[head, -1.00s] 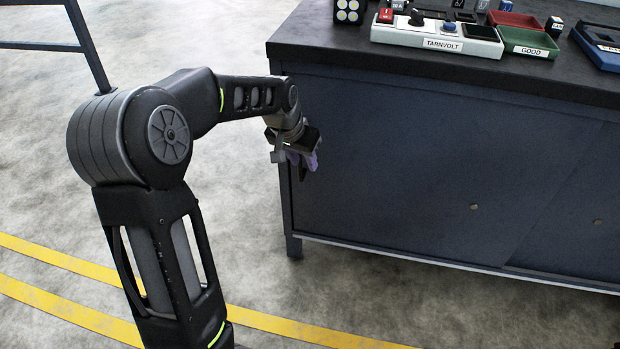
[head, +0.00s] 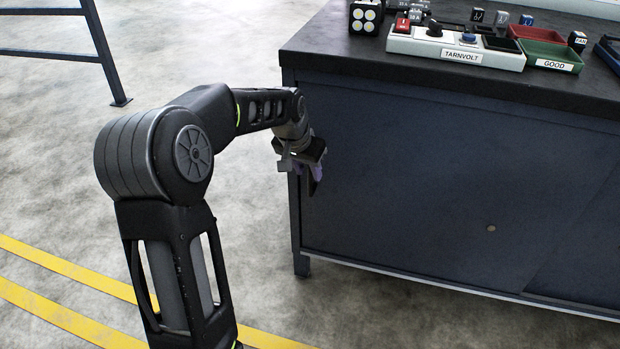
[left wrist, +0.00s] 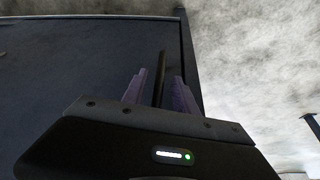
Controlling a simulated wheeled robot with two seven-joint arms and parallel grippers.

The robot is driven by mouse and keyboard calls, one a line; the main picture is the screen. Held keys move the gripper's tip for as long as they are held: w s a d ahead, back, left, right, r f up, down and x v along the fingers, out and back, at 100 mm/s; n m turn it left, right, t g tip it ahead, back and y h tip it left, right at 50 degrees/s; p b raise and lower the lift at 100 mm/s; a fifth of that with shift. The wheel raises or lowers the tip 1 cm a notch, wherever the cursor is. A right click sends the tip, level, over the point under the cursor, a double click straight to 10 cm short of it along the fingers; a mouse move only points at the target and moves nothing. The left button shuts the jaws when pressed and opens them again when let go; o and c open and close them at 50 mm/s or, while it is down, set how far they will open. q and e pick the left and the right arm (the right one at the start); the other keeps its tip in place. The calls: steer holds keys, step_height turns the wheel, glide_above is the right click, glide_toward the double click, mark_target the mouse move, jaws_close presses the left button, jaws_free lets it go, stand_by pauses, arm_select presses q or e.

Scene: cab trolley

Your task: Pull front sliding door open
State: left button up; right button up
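The front sliding door (head: 410,190) is a dark blue-grey panel on the near side of the cabinet, with a small round fitting (head: 491,228) low on it. My left gripper (head: 316,172) is at the door's left end, by the cabinet's left corner post. In the left wrist view a thin dark upright bar (left wrist: 161,68), seemingly the door's handle, stands between the purple fingers of my left gripper (left wrist: 159,92). Gaps show between the bar and both fingers, so the gripper looks open around it. My right gripper is in neither view.
The cabinet's black top (head: 400,72) carries a grey TARNVOLT control box (head: 400,44), a green GOOD tray (head: 545,57), a red tray and several small blocks. A dark railing (head: 100,50) stands at the back left. Concrete floor with yellow lines is clear at the left.

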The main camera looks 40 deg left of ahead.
arm_select(q)
steer(key=shift+b+x, duration=0.3)
steer(key=shift+x, duration=1.1)
steer(key=shift+c, duration=0.5)
jaws_close()
